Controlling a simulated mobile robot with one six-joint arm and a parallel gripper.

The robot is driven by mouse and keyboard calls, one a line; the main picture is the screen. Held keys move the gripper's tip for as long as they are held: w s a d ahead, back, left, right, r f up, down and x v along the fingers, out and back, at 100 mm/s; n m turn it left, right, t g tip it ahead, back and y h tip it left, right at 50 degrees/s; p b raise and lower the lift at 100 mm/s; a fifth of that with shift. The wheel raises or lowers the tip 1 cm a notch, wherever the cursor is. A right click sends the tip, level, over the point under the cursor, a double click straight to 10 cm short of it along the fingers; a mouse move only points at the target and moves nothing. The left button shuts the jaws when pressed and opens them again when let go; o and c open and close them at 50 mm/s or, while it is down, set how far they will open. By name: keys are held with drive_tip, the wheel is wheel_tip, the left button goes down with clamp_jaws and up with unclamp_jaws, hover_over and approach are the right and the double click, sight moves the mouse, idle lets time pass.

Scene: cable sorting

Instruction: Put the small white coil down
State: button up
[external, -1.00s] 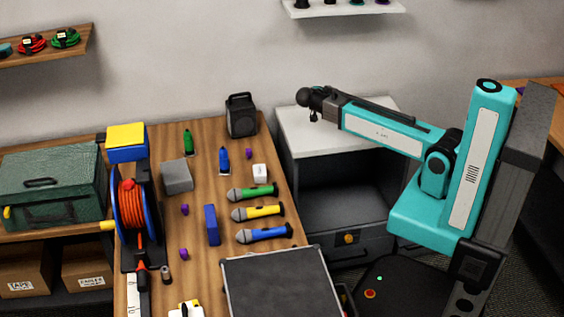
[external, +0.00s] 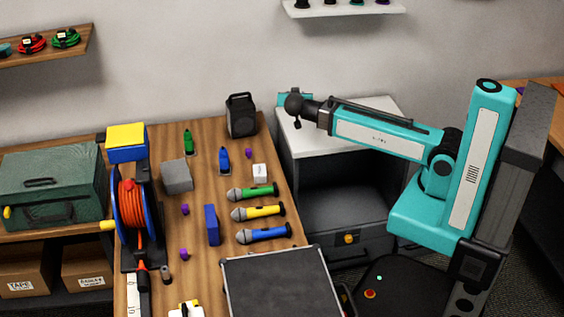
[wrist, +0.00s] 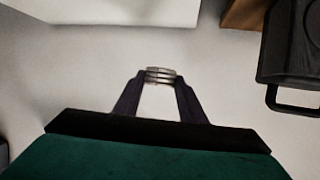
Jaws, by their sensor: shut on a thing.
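The small white coil (wrist: 160,71) shows in the wrist view as a short stack of pale, banded loops between my fingertips. My gripper (wrist: 160,80) is shut on it, with a dark finger on either side. The coil appears clear of any surface, with the plain grey-white wall behind it. In the external view my wrist is above the back left of the white cabinet top (external: 365,112), near the wall. There the fingers and the coil are hidden behind my wrist.
A black speaker (external: 241,115) stands at the table's back right corner, left of the cabinet. It also shows at the wrist view's right (wrist: 290,50). Microphones (external: 257,212) and small boxes lie on the wooden table (external: 205,140). The visible cabinet top looks bare.

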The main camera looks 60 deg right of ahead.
drive_tip(key=w+a+r+n+t+y, duration=0.6)
drive_tip(key=w+a+r+n+y, duration=0.4)
drive_tip(key=a, duration=0.4)
drive_tip(key=shift+w+a+r+n+t+y, duration=0.2)
drive_tip(key=shift+r+n+t+y, duration=0.2)
drive_tip(key=shift+r+n+y, duration=0.55)
drive_tip(key=shift+f, duration=0.1)
idle(0.6)
